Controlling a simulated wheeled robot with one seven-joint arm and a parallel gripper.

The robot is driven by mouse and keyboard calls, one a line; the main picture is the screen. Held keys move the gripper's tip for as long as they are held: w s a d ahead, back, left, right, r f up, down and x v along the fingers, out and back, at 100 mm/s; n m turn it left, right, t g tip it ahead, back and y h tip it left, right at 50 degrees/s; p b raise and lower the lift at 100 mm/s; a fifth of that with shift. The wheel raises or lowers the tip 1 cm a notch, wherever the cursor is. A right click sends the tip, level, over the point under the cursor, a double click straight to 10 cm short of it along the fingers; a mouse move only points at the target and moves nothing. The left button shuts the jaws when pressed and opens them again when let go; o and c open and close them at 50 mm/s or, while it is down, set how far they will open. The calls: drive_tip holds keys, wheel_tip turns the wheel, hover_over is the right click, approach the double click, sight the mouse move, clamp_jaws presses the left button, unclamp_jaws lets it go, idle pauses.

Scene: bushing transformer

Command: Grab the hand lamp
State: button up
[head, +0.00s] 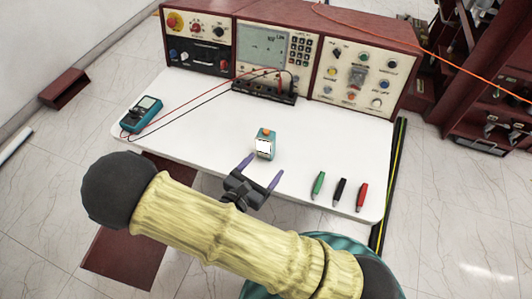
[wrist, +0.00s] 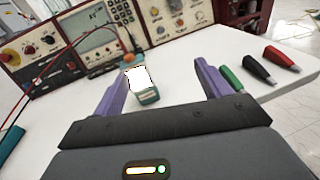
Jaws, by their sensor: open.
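The hand lamp (head: 265,144) is a small teal box with a bright white face and an orange top. It stands upright on the white table, in front of the instrument console. In the wrist view the lamp (wrist: 143,86) shows between my two purple fingers, nearer the left one. My gripper (head: 261,171) is open and empty, just short of the lamp on its near side. The fingers point toward the lamp and I see no contact with it.
The white table (head: 215,120) also holds a teal multimeter (head: 142,114) with red and black leads at left. Green (head: 318,185), black (head: 340,192) and red (head: 361,197) clips lie at right. The console (head: 290,60) stands along the back edge.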

drive_tip(key=a+n+t+y, duration=0.1)
drive_tip(key=a+f+n+y, duration=0.1)
drive_tip(key=a, duration=0.1)
drive_tip(key=a+f+n+t+y, duration=0.1)
drive_tip(key=shift+s+a+f+t, duration=0.1)
drive_tip(key=shift+s+a+t, duration=0.05)
drive_tip(key=shift+a+t, duration=0.15)
drive_tip(key=shift+d, duration=0.1)
approach(268, 130)
drive_tip(key=w, duration=0.1)
drive_tip(key=w+d, duration=0.1)
drive_tip(key=w, duration=0.1)
drive_tip(key=w+f, duration=0.1)
drive_tip(key=w, duration=0.1)
drive_tip(key=shift+d+f+p, duration=0.15)
drive_tip(key=shift+d+p, duration=0.05)
drive_tip(key=shift+p, duration=0.2)
drive_tip(key=shift+w+d, duration=0.15)
drive_tip(key=shift+w, duration=0.35)
drive_tip(key=shift+p+x, duration=0.45)
drive_tip(key=shift+x, duration=2.1)
drive_tip(key=shift+f, duration=0.15)
